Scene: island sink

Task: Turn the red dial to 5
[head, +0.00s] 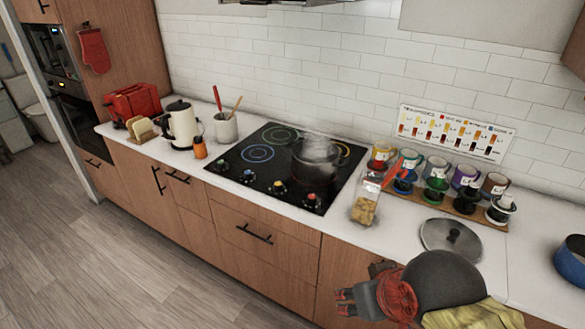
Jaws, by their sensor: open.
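The black cooktop (218,158) is set in the white counter. A row of small knobs with coloured marks runs along its front edge. The red dial (312,200) is the rightmost, near the cooktop's front right corner; its number marks are too small to read. My gripper (343,302) is at the bottom of the head view, in front of the drawer fronts and to the lower right of the red dial. It points left, is open and empty, and is well apart from the dial.
A steaming glass pot (316,160) stands on the cooktop behind the red dial. A jar (365,205), several coloured mugs (436,172) and a lid (450,238) stand to the right. A kettle (182,125) and red toaster (134,103) are left. The floor at left is clear.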

